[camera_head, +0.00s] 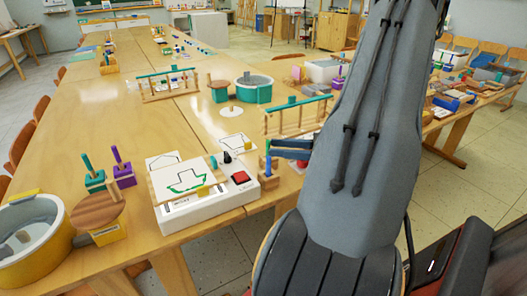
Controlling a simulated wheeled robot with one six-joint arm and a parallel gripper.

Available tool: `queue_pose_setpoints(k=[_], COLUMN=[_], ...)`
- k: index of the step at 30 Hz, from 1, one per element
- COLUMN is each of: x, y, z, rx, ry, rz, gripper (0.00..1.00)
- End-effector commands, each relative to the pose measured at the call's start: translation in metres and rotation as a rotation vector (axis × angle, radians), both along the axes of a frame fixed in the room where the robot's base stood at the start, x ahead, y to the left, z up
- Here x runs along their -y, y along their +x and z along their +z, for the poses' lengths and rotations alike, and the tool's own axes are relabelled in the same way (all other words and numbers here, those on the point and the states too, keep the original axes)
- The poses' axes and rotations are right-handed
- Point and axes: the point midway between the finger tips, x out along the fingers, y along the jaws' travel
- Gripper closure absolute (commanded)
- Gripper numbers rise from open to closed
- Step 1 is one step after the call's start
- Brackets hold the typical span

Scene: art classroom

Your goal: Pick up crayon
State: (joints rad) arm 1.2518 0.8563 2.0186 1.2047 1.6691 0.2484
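Several upright sticks that may be crayons stand in small blocks. A green one (89,166) and a purple one (117,156) are at the left front. A blue upright piece (268,158) stands in a wooden holder near the table's right edge. I cannot tell which of these is the crayon. My arm crosses the right side of the view. My gripper (291,149) seems to be the dark blue-grey bars sticking out left of the arm, close beside the blue piece. The arm hides part of it, and I cannot see whether it touches or holds anything.
A white box (185,218) with a drawing and a red button stands at the table's front edge. A yellow tub (30,255) and round wooden board (98,210) are to its left. Wooden racks (168,85) and a teal tub (254,90) stand behind. The table's left middle is clear.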

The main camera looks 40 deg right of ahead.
Motion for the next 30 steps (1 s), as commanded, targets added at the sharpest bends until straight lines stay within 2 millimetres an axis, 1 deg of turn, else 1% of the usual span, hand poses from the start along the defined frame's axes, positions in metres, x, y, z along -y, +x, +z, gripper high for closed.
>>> queue_pose_setpoints(k=[3,8,15,19,26,29,30], x=[-0.013,-0.024,-0.044,-0.049,-0.049,-0.049,-0.049], y=[0.012,0.025,0.052,0.058,0.059,0.059,0.059], z=[0.000,0.001,0.002,0.001,0.001,0.001,0.001], rx=[-0.001,-0.001,-0.002,-0.001,-0.001,-0.001,-0.001], ry=[0.001,0.001,0.001,0.000,-0.001,-0.001,-0.001], rz=[0.011,0.015,0.014,0.010,0.008,0.008,0.008], gripper=[0.68,0.68,0.68,0.68,0.68,0.83,0.90])
